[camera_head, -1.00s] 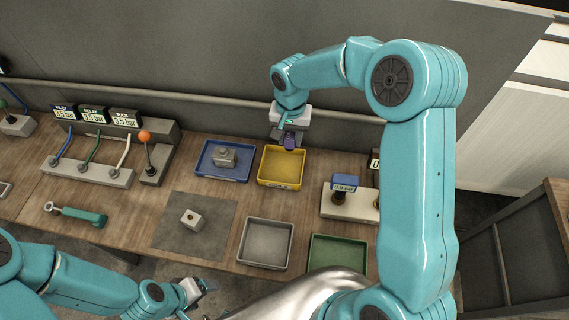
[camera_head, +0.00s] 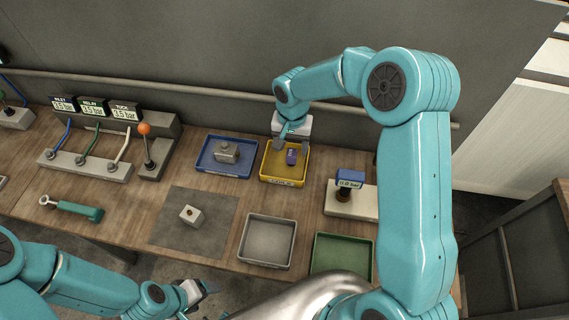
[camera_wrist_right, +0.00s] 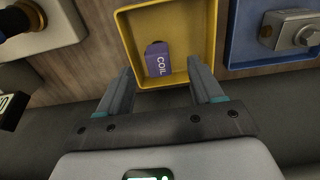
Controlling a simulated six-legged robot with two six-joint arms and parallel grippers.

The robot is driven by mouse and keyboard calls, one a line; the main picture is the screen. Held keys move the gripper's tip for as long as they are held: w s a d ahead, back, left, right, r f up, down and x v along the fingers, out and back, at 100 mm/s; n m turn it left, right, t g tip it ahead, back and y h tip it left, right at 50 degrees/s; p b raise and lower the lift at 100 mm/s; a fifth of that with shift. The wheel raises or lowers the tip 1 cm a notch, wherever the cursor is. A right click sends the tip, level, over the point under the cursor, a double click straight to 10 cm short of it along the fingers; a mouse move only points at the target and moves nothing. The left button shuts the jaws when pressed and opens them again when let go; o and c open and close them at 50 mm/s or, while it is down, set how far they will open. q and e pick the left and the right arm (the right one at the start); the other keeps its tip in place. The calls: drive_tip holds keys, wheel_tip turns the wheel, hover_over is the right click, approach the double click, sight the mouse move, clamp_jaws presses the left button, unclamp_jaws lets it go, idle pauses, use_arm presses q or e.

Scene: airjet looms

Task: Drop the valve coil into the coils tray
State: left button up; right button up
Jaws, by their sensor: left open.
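The purple valve coil (camera_head: 291,157) lies inside the yellow tray (camera_head: 270,175), towards its right side. In the right wrist view the coil (camera_wrist_right: 159,62) shows its "COIL" label, and the yellow tray (camera_wrist_right: 122,30) surrounds it. My right gripper (camera_head: 291,143) is open and empty at the tray's back edge, its fingers apart and clear of the coil. My left gripper (camera_head: 207,289) is open and empty, low in front of the workbench.
A blue tray (camera_head: 205,168) with a grey metal part (camera_head: 226,152) stands left of the yellow one. An empty grey tray (camera_head: 267,241) and a green tray (camera_head: 342,258) are nearer. A grey block (camera_head: 191,215) lies on a dark mat. A gauge stand (camera_head: 349,202) stands to the right.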

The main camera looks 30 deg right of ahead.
drive_tip(key=shift+s, duration=0.1)
drive_tip(key=shift+d+r, duration=0.15)
drive_tip(key=shift+r, duration=0.05)
wheel_tip(320, 180, up, 16)
drive_tip(key=p, duration=0.7)
drive_tip(key=shift+p, duration=0.3)
drive_tip(key=shift+s, duration=0.1)
